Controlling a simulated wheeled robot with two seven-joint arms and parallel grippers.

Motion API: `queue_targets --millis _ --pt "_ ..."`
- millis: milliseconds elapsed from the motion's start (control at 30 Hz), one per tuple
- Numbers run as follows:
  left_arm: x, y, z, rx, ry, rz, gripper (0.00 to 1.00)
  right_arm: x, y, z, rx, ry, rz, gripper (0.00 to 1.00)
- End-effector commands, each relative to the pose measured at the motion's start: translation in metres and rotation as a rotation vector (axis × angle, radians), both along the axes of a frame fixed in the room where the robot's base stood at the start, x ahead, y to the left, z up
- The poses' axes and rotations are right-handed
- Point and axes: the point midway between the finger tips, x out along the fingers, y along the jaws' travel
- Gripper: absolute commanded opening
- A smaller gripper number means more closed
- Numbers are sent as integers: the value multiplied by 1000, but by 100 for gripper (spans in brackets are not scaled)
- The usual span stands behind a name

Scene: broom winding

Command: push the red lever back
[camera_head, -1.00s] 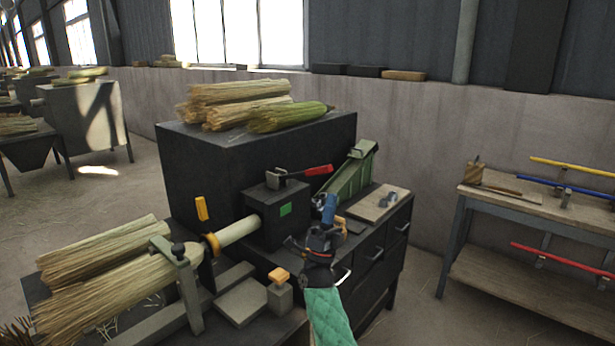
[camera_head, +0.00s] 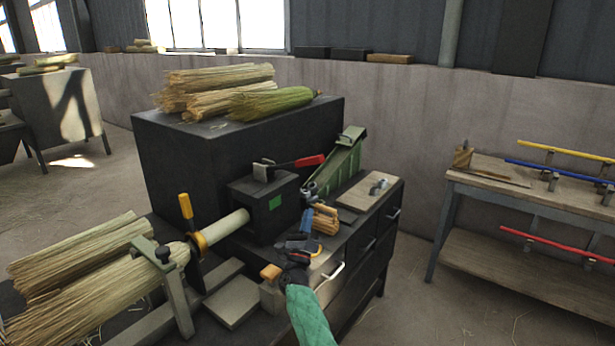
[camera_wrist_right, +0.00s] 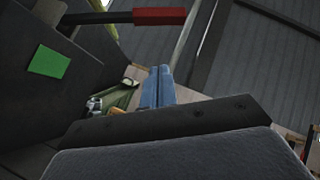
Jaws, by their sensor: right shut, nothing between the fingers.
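The red lever (camera_head: 310,161) has a red grip on a dark rod. It lies nearly level on top of the black box with the green label (camera_head: 275,203), its grip pointing right. My right gripper (camera_head: 306,216) is shut and empty, its blue fingers pointing up, just right of the box and below the red grip. In the right wrist view the shut blue fingers (camera_wrist_right: 158,88) stand close below the red grip (camera_wrist_right: 159,16), with a small gap between them in the picture. How far apart they are in depth I cannot tell. My left gripper is not in view.
A green sloped part (camera_head: 336,165) stands behind the gripper. A pale board (camera_head: 366,192) lies right. A spindle with a yellow handle (camera_head: 186,206) and straw bundles are left. A rack table (camera_head: 500,180) stands apart at right.

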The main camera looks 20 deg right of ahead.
Motion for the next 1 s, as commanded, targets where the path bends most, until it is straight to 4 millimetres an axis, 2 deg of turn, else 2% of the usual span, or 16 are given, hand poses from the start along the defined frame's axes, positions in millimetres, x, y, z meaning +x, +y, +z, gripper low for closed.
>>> queue_targets --millis 100,200,733,867,1000 --pt "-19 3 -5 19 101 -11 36 1 0 -1 64 -33 68 0" --pt "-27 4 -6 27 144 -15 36 1 1 -1 110 -58 117 0" --pt "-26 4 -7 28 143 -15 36 2 0 1 144 -81 152 0" --pt "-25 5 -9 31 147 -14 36 7 -3 7 144 -81 152 0" --pt "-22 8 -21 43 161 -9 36 19 -10 22 142 -82 151 0"
